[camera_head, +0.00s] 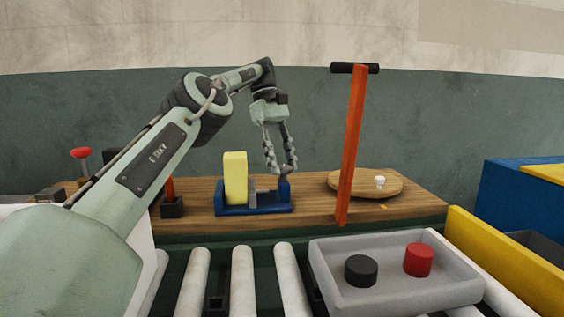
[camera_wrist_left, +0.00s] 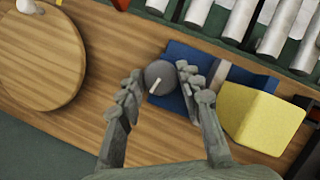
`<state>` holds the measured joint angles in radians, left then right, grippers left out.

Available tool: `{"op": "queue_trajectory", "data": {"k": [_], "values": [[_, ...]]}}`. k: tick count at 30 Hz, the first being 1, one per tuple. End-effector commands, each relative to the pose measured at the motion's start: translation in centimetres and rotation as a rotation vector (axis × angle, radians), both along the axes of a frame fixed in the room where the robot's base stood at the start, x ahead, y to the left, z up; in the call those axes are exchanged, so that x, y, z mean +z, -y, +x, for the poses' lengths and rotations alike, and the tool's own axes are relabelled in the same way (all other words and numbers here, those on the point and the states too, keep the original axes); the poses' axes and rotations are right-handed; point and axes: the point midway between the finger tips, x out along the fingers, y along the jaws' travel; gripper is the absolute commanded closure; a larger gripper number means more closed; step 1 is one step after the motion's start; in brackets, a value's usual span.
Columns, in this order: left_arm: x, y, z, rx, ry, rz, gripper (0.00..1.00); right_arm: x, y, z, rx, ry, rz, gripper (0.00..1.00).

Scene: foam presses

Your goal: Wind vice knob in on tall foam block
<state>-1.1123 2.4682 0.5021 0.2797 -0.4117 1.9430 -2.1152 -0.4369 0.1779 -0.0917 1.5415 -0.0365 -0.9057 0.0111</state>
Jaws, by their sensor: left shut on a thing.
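The tall yellow foam block (camera_head: 235,178) stands upright in the blue vice (camera_head: 268,209) on the wooden bench. A grey jaw (camera_head: 252,194) stands right beside the block's right face; I cannot tell if they touch. My left gripper (camera_head: 281,170) points down at the vice's right end. In the left wrist view, its fingers (camera_wrist_left: 160,80) are shut on the round dark grey vice knob (camera_wrist_left: 157,82), which has a pale line on its face. The foam block (camera_wrist_left: 246,115) and blue vice (camera_wrist_left: 181,54) also show there. In the head view the fingers hide the knob. My right gripper is out of view.
An orange post (camera_head: 352,150) with a black crossbar stands right of the vice, before a round wooden board (camera_head: 393,187). A grey tray (camera_head: 420,301) with a black and a red cylinder sits on the rollers in front. A red-topped knob (camera_head: 80,153) is at left.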

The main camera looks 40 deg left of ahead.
Motion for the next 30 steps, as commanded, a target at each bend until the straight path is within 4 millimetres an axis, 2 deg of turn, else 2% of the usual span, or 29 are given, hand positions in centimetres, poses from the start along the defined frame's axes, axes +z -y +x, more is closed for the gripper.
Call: {"op": "queue_trajectory", "data": {"k": [7,8,12,23,30], "values": [[0.04,0.02,0.03,0.000,0.001,0.000,0.94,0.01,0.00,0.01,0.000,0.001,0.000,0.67],[0.04,0.02,0.03,0.000,0.001,0.000,0.61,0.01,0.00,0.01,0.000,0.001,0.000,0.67],[0.03,0.01,0.02,0.000,0.001,0.000,0.44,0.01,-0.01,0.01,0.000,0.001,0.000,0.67],[0.05,0.00,-0.02,0.008,0.000,0.000,0.44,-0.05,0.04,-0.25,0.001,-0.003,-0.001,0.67],[0.13,-0.04,-0.19,0.109,0.001,-0.003,0.44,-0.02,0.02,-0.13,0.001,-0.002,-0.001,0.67]]}}
